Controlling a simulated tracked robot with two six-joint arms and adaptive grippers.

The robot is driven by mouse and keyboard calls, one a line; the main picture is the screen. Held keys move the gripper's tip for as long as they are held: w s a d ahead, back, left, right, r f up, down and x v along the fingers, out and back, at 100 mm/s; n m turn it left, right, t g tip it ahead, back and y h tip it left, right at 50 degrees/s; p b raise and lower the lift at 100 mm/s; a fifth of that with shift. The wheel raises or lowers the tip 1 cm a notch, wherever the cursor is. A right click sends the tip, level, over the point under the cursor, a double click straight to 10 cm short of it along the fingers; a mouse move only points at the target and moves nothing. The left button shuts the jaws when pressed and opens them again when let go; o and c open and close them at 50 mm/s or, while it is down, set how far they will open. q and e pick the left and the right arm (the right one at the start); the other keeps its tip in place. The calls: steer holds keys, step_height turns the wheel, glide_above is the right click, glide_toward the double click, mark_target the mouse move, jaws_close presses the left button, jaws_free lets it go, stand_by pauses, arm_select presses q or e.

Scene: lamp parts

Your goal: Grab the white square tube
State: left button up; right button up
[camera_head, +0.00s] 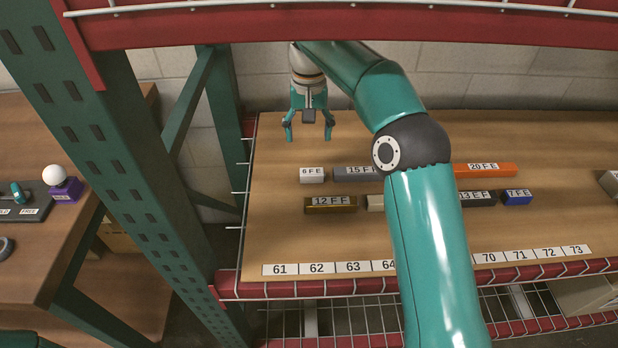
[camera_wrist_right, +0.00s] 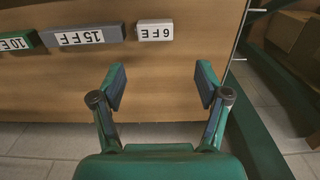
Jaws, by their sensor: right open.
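The white square tube (camera_head: 312,175), labelled "6 F E", lies on the wooden shelf in the head view, at the left end of the back row of blocks. It also shows in the right wrist view (camera_wrist_right: 155,31), at the top middle beyond the fingers. My right gripper (camera_head: 308,134) is open and empty. It is behind the tube in the head view, pointing down, with a gap between them. In the right wrist view its two fingers (camera_wrist_right: 160,88) are spread wide with bare wood between them. My left gripper is not in view.
A grey block (camera_head: 355,173) labelled "15 F F" sits close beside the tube. A brown block (camera_head: 331,205) labelled "12 F F" lies in front. An orange block (camera_head: 485,170) is farther right. My right arm hides the row's middle. A green rack post (camera_head: 135,170) stands left.

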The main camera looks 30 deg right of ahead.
steer(key=b, duration=0.2)
glide_above(312, 173)
steer(key=f, duration=0.4)
steer(key=w+f, duration=0.1)
steer(key=shift+f, duration=0.4)
steer(key=shift+s+f, duration=0.15)
steer(key=shift+f, duration=0.4)
steer(key=shift+s+f+b, duration=0.15)
steer(key=shift+f+b, duration=0.3)
steer(key=shift+f, duration=0.9)
steer(key=shift+s+f+b, duration=0.15)
steer(key=shift+f+b, duration=0.3)
steer(key=shift+f, duration=0.9)
steer(key=c, duration=0.9)
steer(key=shift+r, duration=0.1)
